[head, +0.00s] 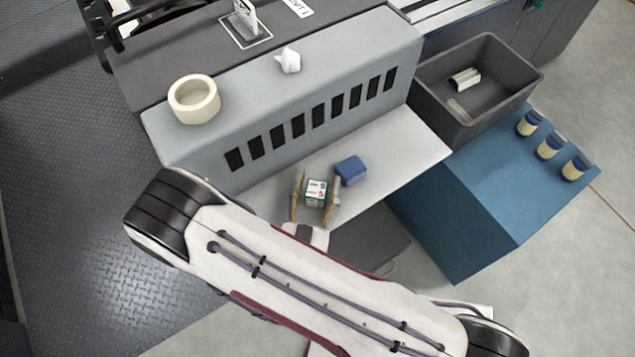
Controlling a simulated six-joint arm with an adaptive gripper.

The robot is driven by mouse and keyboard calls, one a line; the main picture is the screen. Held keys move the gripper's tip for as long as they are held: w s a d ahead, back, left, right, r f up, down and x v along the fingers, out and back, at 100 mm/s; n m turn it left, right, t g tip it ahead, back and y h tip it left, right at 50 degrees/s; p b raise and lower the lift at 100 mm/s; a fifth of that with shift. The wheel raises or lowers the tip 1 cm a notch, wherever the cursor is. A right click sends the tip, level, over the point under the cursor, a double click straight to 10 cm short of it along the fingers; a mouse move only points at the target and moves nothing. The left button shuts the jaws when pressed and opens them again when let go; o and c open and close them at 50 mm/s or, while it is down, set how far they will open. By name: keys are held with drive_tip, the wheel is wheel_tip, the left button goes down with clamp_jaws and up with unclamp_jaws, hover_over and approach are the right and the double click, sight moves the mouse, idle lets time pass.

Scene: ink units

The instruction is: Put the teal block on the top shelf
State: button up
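My gripper (317,192) points at the pale lower ledge (405,155) of the grey unit, with its two fingers spread. Between the fingers is a small box-like block (316,193) with a white, red and green printed label and dark green edges. Narrow gaps seem to show between it and the fingers; whether it rests on the ledge is unclear. A plain blue block (351,170) lies just right of the right finger. I cannot tell for sure which block is the teal one. The unit's upper grey surface (245,82) is above the slotted face.
A cream ring-shaped cup (194,99) and a white crumpled piece (288,60) stand on the upper surface, with bare room between and to the right. A dark bin (440,85) holds white scraps. Several blue-and-cream jars (549,146) stand on a blue surface (490,190).

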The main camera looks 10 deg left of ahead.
drive_tip(key=shift+r, duration=0.1)
drive_tip(key=shift+s, duration=0.1)
drive_tip(key=shift+s, duration=5.9)
drive_tip(key=shift+a, duration=0.1)
